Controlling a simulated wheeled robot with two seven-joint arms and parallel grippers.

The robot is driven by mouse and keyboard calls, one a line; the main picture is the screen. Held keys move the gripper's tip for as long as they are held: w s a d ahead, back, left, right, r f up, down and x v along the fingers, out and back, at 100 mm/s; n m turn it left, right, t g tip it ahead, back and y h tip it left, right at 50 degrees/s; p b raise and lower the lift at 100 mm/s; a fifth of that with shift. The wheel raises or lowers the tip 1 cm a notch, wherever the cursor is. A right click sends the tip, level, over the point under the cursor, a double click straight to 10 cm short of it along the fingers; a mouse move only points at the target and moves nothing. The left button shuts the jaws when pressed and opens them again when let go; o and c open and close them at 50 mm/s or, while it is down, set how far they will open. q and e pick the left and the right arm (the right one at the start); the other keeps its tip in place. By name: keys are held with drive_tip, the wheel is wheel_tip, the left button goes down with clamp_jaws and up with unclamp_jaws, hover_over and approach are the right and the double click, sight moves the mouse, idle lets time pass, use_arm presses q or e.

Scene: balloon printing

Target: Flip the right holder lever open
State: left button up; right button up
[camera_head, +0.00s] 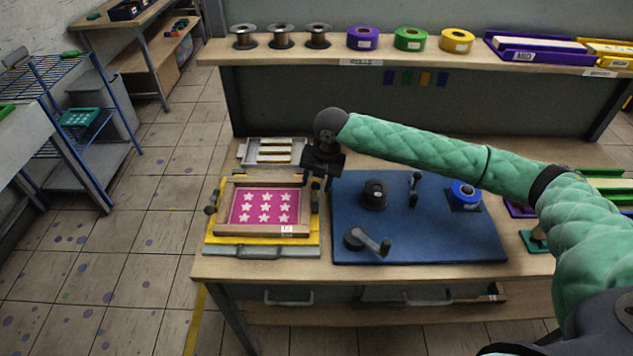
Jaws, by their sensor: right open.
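A wooden frame (233,183) with a pink panel of white stars (264,205) lies on a yellow-edged base (212,240) at the left of the table. The right holder lever (315,200) is a dark upright piece at the frame's right side. A matching left holder lever (211,204) stands at its left side. My right gripper (317,181) is open, pointing down at the right holder lever's upper end. I cannot tell whether it touches the lever, and the fingertips are small and dark. My left gripper is out of view.
A grey slotted tray (272,151) sits behind the frame. The rear shelf (345,79) holds spools and coloured tape rolls.

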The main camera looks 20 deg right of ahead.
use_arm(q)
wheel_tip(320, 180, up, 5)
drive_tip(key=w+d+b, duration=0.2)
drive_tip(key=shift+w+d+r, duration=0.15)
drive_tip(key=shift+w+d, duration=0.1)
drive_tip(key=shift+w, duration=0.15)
use_arm(e)
wheel_tip(320, 180, up, 7)
drive_tip(key=d, duration=0.1)
drive_tip(key=shift+s+r, duration=0.15)
drive_tip(key=shift+s, duration=0.2)
drive_tip(key=shift+d, duration=0.1)
